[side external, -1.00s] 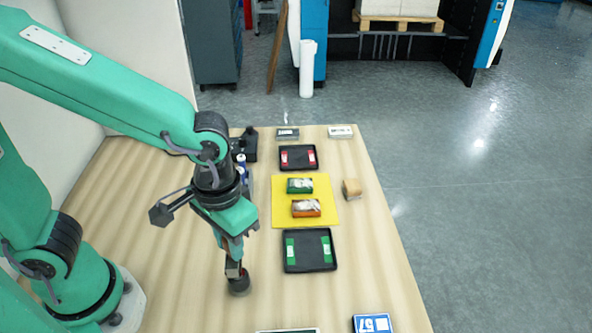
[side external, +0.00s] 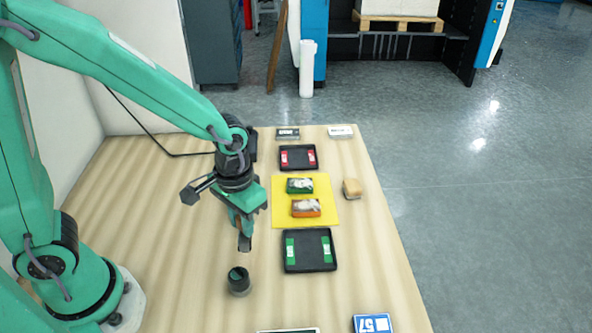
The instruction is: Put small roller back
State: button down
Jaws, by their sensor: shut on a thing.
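My gripper (side external: 244,238) hangs above the table, left of the black tray with green strips. It is shut on a small dark piece with a pale lower edge, which I take to be the small roller (side external: 245,245). The fingers hide most of it and it is too small to make out well. A dark round cup (side external: 239,284) stands upright on the table just below and nearer the camera, apart from my gripper.
Right of my gripper lie a black tray with green strips (side external: 310,265) and a yellow mat (side external: 328,208) with a green box (side external: 300,186) and an orange box (side external: 306,208). Behind is a black tray with red strips (side external: 299,158). The table's left side is clear.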

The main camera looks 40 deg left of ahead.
jog(key=shift+f, duration=2)
jog(key=shift+f, duration=0.1)
jog(key=c, duration=1.2)
grip_release()
jog(key=shift+c, duration=0.2)
notch_tip(320, 180, up, 12)
jog(key=shift+r, duration=0.15)
jog(key=shift+a, duration=0.1)
